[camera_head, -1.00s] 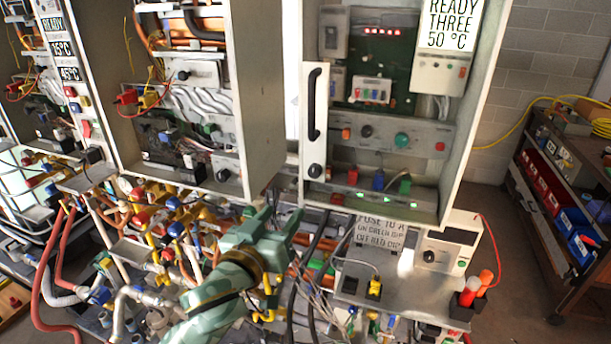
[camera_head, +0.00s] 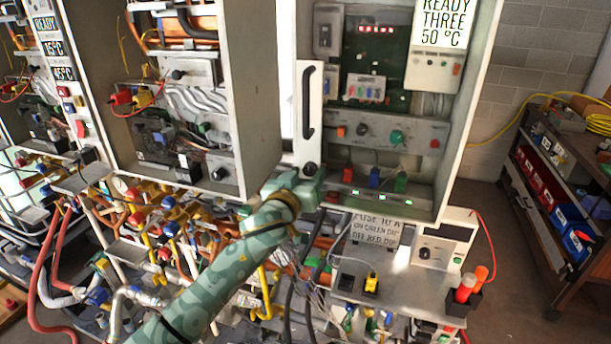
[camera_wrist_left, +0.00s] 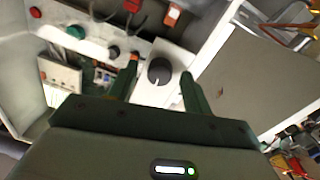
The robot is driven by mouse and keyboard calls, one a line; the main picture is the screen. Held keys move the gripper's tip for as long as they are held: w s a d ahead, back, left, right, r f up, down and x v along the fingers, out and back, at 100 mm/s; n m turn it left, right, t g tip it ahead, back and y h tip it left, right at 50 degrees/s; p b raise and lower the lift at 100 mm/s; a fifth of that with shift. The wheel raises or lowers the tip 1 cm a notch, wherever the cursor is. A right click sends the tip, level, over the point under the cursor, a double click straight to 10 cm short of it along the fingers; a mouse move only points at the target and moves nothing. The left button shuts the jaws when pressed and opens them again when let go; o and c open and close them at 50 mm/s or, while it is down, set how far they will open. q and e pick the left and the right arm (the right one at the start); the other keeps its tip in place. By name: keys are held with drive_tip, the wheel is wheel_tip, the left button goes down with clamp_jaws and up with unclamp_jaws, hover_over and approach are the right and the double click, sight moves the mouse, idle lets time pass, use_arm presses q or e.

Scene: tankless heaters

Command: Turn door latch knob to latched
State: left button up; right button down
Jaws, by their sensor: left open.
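The door latch knob (camera_head: 309,169) is a round black knob at the bottom of a narrow white door panel (camera_head: 299,140) with a long black handle above it. In the left wrist view the knob (camera_wrist_left: 160,71) shows a small white mark at its lower edge. My left gripper (camera_head: 302,178) is at the knob in the head view. In the left wrist view its two green fingers (camera_wrist_left: 154,82) are open, one on each side of the knob, with gaps between them and it. My right gripper is not in view.
The open cabinet to the right holds a panel with a green button (camera_head: 397,137) and a red button (camera_head: 435,144). Pipes and hoses crowd the space below. A shelf with a yellow plug (camera_head: 371,283) and a cart (camera_head: 560,190) stand at the right.

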use_arm(q)
drive_tip(key=shift+c, duration=0.3)
drive_tip(key=c, duration=0.9)
